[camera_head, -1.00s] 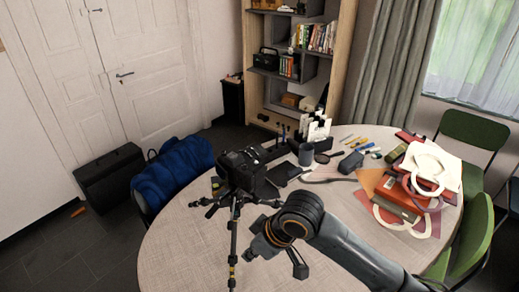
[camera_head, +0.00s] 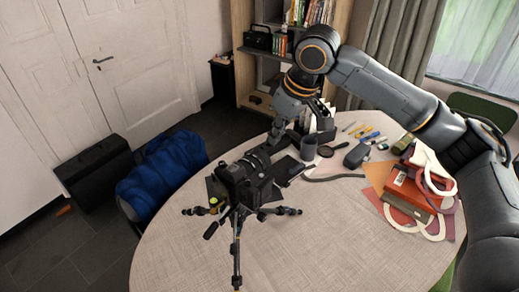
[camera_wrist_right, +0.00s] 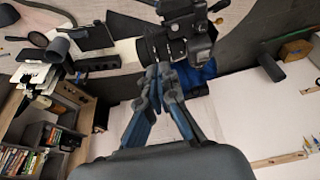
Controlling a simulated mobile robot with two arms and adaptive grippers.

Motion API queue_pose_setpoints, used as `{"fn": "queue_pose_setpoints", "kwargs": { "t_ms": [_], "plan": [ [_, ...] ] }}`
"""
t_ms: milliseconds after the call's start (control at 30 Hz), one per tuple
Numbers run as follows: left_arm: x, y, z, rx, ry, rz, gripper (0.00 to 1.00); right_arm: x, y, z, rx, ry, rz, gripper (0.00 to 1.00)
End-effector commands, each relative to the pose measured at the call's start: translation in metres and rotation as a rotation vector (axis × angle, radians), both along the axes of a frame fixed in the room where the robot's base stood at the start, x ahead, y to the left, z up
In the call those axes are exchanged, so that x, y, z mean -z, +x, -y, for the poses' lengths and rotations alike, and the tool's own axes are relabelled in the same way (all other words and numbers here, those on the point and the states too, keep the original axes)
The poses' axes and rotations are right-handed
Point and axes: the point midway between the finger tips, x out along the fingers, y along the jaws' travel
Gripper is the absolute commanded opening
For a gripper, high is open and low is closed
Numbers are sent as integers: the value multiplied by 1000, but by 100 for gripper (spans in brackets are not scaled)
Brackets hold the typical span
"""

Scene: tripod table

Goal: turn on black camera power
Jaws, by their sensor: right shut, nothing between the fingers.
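The black camera (camera_head: 238,182) sits on a tripod (camera_head: 237,245) on the round table (camera_head: 185,255), its lens (camera_head: 257,160) toward the back of the table. My right gripper (camera_head: 273,141) points down at the far side of the camera, close to the lens. Its fingers are together and hold nothing. In the right wrist view the closed fingertips (camera_wrist_right: 164,70) appear just in front of the lens and camera (camera_wrist_right: 187,30); I cannot tell whether they touch. The power switch is too small to make out. My left gripper is not in view.
Behind and right of the camera are a dark cup (camera_head: 308,148), a grey case (camera_head: 356,155) and several pens. A blue bag (camera_head: 165,175) is beyond the left edge. The table's front is clear.

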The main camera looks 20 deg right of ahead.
Motion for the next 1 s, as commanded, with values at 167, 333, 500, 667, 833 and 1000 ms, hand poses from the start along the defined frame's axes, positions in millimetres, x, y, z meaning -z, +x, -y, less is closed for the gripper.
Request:
{"fn": "queue_pose_setpoints", "kwargs": {
  "t_ms": [167, 333, 500, 667, 833, 1000],
  "plan": [
    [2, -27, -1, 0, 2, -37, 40, 0, 0, 0, 0, 0, 0, 0],
    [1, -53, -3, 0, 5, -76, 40, 3, 1, -1, 0, -1, -2, 0],
    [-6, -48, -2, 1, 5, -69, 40, 22, 6, -5, -2, -1, -4, 0],
    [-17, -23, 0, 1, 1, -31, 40, 50, 13, -11, -1, -2, -4, 0],
    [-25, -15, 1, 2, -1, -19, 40, 76, 21, -16, 0, -1, -3, 0],
    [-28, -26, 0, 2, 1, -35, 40, 91, 25, -19, -1, -2, 0, 0]
  ]
}}
